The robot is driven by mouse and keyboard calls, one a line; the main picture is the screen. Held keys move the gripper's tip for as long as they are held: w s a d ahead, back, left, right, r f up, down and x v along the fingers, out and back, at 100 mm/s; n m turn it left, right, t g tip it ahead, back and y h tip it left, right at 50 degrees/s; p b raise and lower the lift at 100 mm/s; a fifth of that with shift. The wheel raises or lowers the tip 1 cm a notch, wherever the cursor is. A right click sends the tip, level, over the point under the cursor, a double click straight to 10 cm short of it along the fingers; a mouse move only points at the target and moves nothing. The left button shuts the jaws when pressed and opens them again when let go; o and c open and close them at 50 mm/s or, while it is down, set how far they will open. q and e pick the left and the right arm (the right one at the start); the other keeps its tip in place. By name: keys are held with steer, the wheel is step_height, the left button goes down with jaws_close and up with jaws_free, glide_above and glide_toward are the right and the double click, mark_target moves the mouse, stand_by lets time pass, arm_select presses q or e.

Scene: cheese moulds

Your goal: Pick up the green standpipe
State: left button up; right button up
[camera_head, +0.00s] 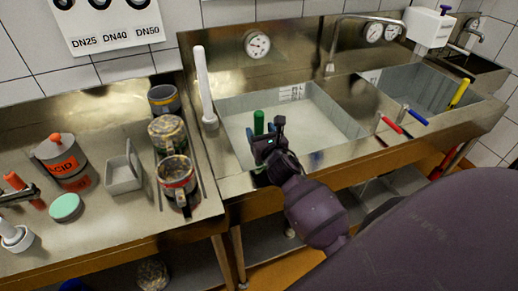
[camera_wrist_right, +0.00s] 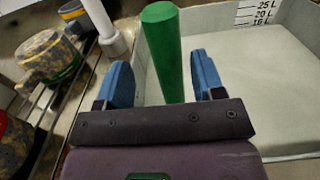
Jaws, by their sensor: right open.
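The green standpipe (camera_head: 258,121) stands upright in the left sink basin, near its left front corner. In the right wrist view the standpipe (camera_wrist_right: 163,50) rises between the two blue fingers, and its lower part is hidden behind my gripper's dark body. My right gripper (camera_head: 263,140) is open at the front of the basin, with the standpipe just beyond it in the head view. The right gripper (camera_wrist_right: 164,80) has a gap on each side of the pipe, so no contact shows. My left gripper is not clearly in view.
A white upright pipe (camera_head: 203,88) stands on the ledge left of the basin. Several mottled pots (camera_head: 167,134) line the left drainboard. The basin's right side (camera_head: 318,122) is clear.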

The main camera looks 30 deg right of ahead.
steer(key=shift+w+d+r, duration=0.1)
steer(key=shift+w+d, duration=0.1)
steer(key=shift+w, duration=0.2)
steer(key=shift+d+x, duration=0.1)
steer(key=shift+x, duration=0.95)
steer(key=shift+d+x, duration=0.15)
steer(key=shift+x, duration=0.9)
jaws_close()
